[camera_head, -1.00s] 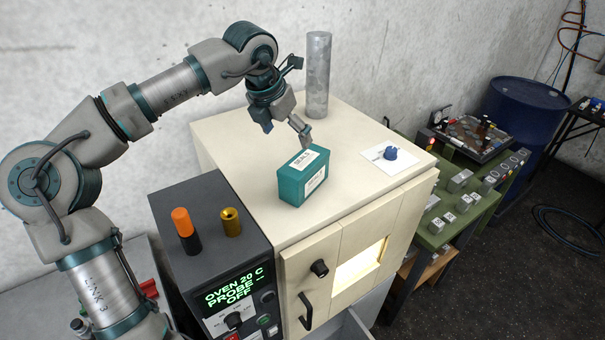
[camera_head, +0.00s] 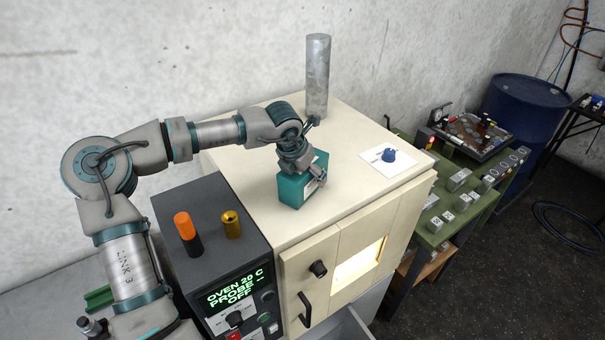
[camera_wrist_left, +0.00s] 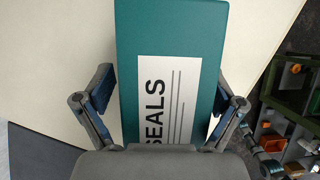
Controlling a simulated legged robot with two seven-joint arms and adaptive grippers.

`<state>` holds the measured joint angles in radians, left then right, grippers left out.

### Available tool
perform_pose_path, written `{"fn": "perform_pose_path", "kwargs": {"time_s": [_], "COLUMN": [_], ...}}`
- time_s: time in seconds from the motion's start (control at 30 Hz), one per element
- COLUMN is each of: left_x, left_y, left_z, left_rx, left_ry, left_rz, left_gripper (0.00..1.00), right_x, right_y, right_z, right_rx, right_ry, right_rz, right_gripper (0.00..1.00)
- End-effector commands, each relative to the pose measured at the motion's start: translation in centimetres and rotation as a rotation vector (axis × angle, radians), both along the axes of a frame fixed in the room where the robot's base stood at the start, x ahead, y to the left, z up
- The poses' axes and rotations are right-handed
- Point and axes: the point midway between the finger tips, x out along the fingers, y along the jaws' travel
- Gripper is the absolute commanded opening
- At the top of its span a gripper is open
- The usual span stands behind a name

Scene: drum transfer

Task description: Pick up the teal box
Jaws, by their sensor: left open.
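The teal box (camera_head: 289,192) sits on the cream top of the oven. In the left wrist view the box (camera_wrist_left: 207,22) shows its upper face with a white label reading SEALS. My left gripper (camera_head: 315,183) is over the box in the head view and hides part of it. How far down the fingers reach is hard to tell. My right gripper is not in view.
A grey metal cylinder (camera_head: 317,75) stands on the oven top (camera_head: 345,185) behind the box. A blue knob (camera_head: 388,155) lies on a white sheet to the right. A dark control unit (camera_head: 205,255) with an orange-topped piece and a brass piece stands at the front left.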

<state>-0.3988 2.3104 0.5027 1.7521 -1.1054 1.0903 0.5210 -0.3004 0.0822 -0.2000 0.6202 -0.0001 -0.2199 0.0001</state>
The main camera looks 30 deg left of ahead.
Motion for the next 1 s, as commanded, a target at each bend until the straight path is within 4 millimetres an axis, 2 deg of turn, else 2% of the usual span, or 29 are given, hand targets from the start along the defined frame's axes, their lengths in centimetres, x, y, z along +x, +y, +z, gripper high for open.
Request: {"fn": "perform_pose_path", "kwargs": {"time_s": [0.27,0.3,0.5,0.57,0.87,0.9,1.0], "left_x": [-0.03,-0.02,-0.04,-0.03,-0.07,-0.08,-0.11], "left_y": [0.01,0.03,0.14,0.15,0.16,0.16,0.16], "left_z": [-0.49,-0.49,-0.5,-0.54,-0.7,-0.73,-0.8], "left_rx": [0.004,0.003,0.002,0.002,0.003,0.003,0.003], "left_ry": [0.008,0.008,0.008,0.008,0.012,0.013,0.015], "left_rz": [0.001,0.0,0.001,0.001,0.002,0.002,0.002], "left_gripper": [0.92,0.89,0.39,0.28,0.25,0.17,0.17], "right_x": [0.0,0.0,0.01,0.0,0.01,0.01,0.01], "right_y": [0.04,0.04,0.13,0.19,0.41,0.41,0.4], "right_z": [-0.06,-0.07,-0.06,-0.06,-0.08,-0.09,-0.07], "right_rx": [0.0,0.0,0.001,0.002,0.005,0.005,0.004], "right_ry": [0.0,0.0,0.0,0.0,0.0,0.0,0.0], "right_rz": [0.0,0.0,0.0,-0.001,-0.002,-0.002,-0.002], "right_gripper": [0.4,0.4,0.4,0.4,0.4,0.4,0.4]}}
